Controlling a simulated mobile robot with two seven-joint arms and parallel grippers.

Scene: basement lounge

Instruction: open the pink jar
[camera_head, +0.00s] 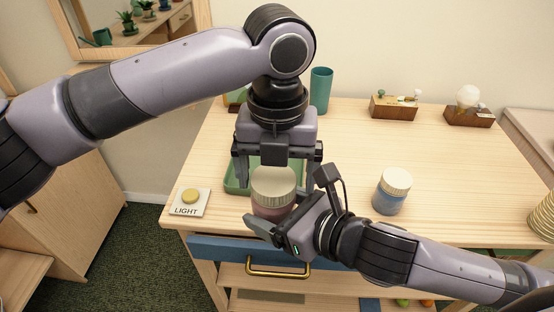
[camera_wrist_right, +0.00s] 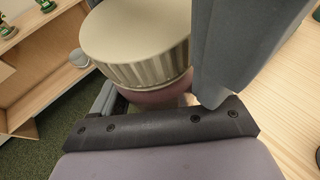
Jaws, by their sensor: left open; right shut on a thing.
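The pink jar (camera_head: 270,211) has a cream ribbed lid (camera_head: 273,184) on it and stands upright near the front edge of the table (camera_head: 340,165). My right gripper (camera_head: 272,222) is shut on the jar's pink body, below the lid. In the right wrist view the lid (camera_wrist_right: 138,40) sits on the pink body (camera_wrist_right: 160,95), between the fingers. My left gripper (camera_head: 277,172) points down from above, open, its fingers on either side of the lid. Whether they touch the lid cannot be told. The jar's lower part is partly hidden by my right gripper.
A blue jar (camera_head: 388,200) with a cream lid stands right of the pink jar. A green tray (camera_head: 236,184) lies behind my left gripper. A light switch plate (camera_head: 190,203) is at the left table corner. A teal cup (camera_head: 321,91) and wooden stands (camera_head: 394,107) are at the back.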

